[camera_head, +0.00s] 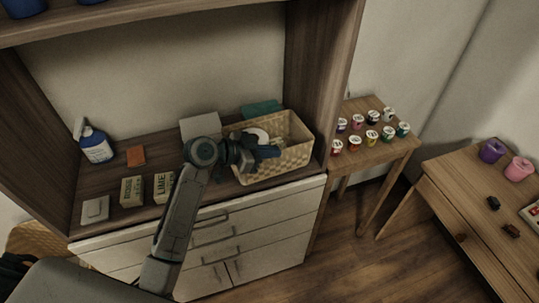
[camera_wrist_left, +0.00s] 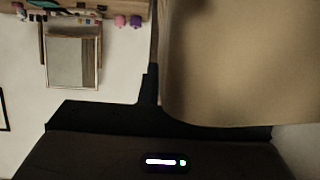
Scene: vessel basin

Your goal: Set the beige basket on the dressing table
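The beige woven basket (camera_head: 290,158) stands upright on the wooden counter of the shelf unit, at its right end. A round white item and other things show inside it. My left gripper (camera_head: 264,152) is over the left part of the basket, near its rim. I cannot tell whether its fingers are open or touch the rim. In the left wrist view a large smooth beige surface (camera_wrist_left: 240,60) fills the right side; I cannot tell what it is. A wooden table with a drawer knob (camera_head: 460,200) stands at the right; the frames do not label the dressing table. My right gripper is not in view.
A blue-and-white bottle (camera_head: 97,147), small boxes (camera_head: 132,191) and a white square item (camera_head: 95,209) stand on the counter. A small table (camera_head: 372,155) holds several cups. A purple cup (camera_head: 492,150) and pink cup (camera_head: 519,169) are on the right table. Floor between is clear.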

